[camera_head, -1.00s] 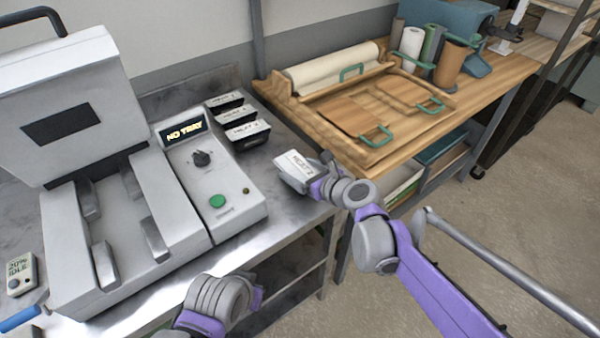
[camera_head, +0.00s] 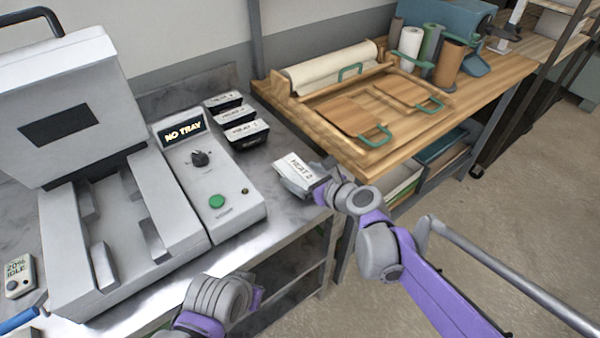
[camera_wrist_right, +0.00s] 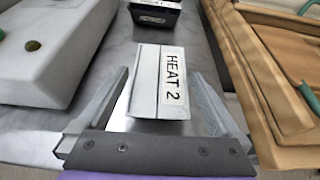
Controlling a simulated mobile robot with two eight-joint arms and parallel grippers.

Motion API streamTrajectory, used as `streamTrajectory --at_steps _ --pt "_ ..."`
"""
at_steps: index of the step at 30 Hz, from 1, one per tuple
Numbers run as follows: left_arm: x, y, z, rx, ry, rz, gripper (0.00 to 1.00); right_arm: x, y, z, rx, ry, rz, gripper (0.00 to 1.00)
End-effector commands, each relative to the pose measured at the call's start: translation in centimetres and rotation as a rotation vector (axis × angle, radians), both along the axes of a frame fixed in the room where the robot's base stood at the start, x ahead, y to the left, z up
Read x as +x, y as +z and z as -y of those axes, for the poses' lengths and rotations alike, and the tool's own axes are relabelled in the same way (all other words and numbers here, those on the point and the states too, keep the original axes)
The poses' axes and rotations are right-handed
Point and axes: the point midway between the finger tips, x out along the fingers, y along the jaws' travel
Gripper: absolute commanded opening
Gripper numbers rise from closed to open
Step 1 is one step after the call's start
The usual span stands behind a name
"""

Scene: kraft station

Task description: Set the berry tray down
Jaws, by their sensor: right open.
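A small tray with a white lid lettered HEAT 2 (camera_head: 293,173) is at the right front part of the steel bench. Its contents are hidden, so I cannot tell whether berries are inside. My right gripper (camera_head: 305,185) is at the tray's near end. In the right wrist view the tray (camera_wrist_right: 158,85) lies between the two spread fingers (camera_wrist_right: 160,105), with gaps at both sides. The tray appears to rest on the bench top. Part of my left arm shows at the bottom of the head view, but its fingers do not.
Several similar dark trays with white lids (camera_head: 246,134) stand in a row behind. A sealing machine (camera_head: 215,178) with a NO TRAY display is to the left. A wooden bench (camera_head: 310,115) with boards adjoins on the right. Bare steel lies around the tray.

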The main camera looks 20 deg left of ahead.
Motion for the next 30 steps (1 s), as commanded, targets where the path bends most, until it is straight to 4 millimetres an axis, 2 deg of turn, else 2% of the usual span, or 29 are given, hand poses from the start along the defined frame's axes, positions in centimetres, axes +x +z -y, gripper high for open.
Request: streamTrajectory --at_steps 6,12,18,26,30 --pt "0.0 0.2 0.0 0.000 0.000 0.001 0.00 -2.7 1.8 3.6 0.000 -0.004 0.000 1.00" --pt "0.1 0.5 0.0 0.000 0.000 0.001 0.00 -4.8 3.3 6.3 0.000 -0.004 0.000 1.00" --pt "0.1 0.6 0.0 0.000 0.000 0.002 0.00 -5.8 3.9 7.6 0.000 -0.002 0.000 1.00" --pt "0.1 0.6 0.0 0.000 0.000 0.002 0.00 -6.0 4.0 7.7 -0.005 0.001 0.003 1.00" --pt "0.1 0.6 0.0 0.000 0.000 0.002 0.00 -7.5 3.2 9.1 -0.146 0.062 0.095 1.00"
